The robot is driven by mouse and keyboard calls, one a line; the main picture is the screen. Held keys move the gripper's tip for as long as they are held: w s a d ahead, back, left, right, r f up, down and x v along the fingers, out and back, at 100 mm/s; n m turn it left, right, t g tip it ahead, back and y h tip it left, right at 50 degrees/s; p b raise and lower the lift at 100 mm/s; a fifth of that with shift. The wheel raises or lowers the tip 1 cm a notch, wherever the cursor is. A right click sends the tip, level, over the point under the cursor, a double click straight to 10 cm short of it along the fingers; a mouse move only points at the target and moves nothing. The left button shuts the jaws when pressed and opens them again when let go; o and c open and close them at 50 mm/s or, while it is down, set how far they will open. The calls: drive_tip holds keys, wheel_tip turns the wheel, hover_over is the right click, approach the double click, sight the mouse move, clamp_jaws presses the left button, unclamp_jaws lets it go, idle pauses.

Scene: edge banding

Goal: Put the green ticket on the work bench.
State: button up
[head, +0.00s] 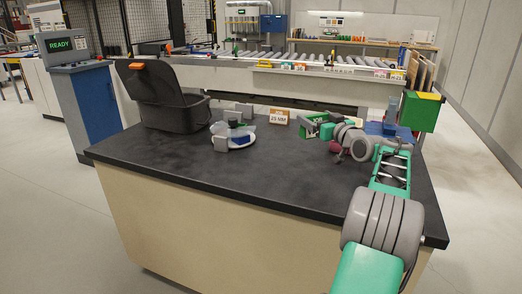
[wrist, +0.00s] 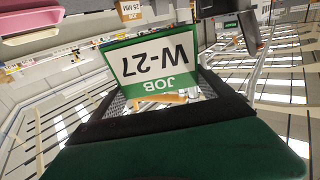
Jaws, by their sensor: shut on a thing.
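The green ticket (wrist: 157,65) is a white card with a green band, reading "JOB W-27" upside down in the wrist view. In the head view, the ticket (head: 326,131) shows small and partly covered by my gripper (head: 338,131). My gripper is shut on the ticket. It is over the far right part of the dark-topped work bench (head: 190,163). I cannot tell whether the ticket touches the bench top. The fingertips are not clear in the wrist view.
A black open case (head: 165,108) stands at the bench's back left.

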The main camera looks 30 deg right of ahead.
drive_tip(key=shift+s+a+f+b, duration=0.8)
drive_tip(key=shift+s+a+f, duration=0.85)
drive_tip(key=shift+f, duration=0.6)
drive_tip(key=shift+s+a+f+b, duration=0.8)
drive_tip(key=shift+s+a+f, duration=0.8)
drive_tip(key=shift+f, duration=0.6)
drive_tip(key=shift+s+a+f+b, duration=0.8)
drive_tip(key=shift+s+a+f, duration=0.55)
drive_tip(key=shift+a+f, duration=0.7)
drive_tip(key=o, duration=1.1)
drive_tip(key=shift+d+f, duration=0.1)
drive_tip(key=shift+d, duration=0.1)
drive_tip(key=shift+c, duration=0.2)
drive_tip(key=shift+r+p, duration=0.25)
drive_tip(key=shift+p, duration=0.15)
drive_tip(key=s, duration=0.4)
drive_tip(key=s+a, duration=0.1)
drive_tip(key=s, duration=0.7)
drive_tip(key=shift+a+f, duration=0.1)
drive_tip(key=shift+a, duration=0.2)
